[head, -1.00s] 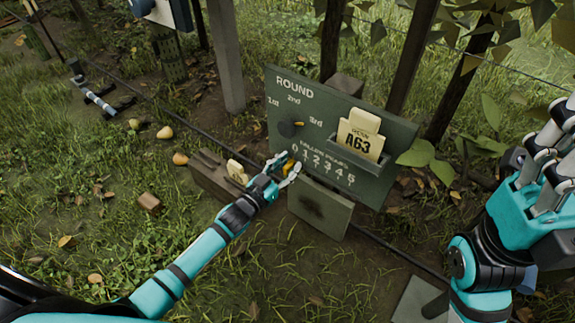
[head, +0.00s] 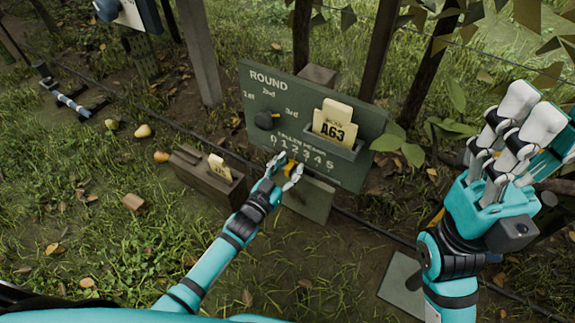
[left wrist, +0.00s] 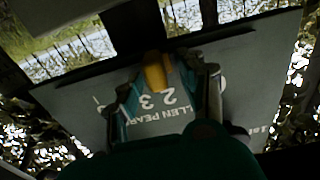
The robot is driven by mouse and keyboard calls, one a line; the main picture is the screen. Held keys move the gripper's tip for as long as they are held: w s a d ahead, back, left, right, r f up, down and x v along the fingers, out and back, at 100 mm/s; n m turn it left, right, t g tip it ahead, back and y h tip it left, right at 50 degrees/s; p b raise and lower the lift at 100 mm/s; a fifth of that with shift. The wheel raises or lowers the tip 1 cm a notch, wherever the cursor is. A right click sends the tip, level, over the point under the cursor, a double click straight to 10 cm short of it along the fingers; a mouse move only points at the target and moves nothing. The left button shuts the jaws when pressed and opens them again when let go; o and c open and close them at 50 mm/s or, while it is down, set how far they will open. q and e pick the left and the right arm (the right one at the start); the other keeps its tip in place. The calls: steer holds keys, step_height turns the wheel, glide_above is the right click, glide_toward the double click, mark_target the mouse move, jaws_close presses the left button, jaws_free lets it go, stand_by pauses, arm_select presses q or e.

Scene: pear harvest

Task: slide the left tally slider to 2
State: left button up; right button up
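The green tally board (head: 365,172) stands upright with a row of numbers beginning at 0 under the words "fallen pears". The orange-yellow slider (head: 291,169) is below that row, around the 1 and 2; its exact mark is hard to read. My left gripper (head: 287,168) is at the slider, a finger on each side. My right gripper (head: 505,130) is raised, empty and open at right.
A dial (head: 266,120) and a holder with an A63 card (head: 334,131) are on the board. A brown wooden box (head: 195,180) with a tag stands left of my left gripper. Several pears (head: 143,131) lie on the grass. Posts (head: 302,60) stand behind the board.

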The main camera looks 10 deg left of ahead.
arm_select(q)
steer(key=v, duration=1.2)
stand_by(0.4)
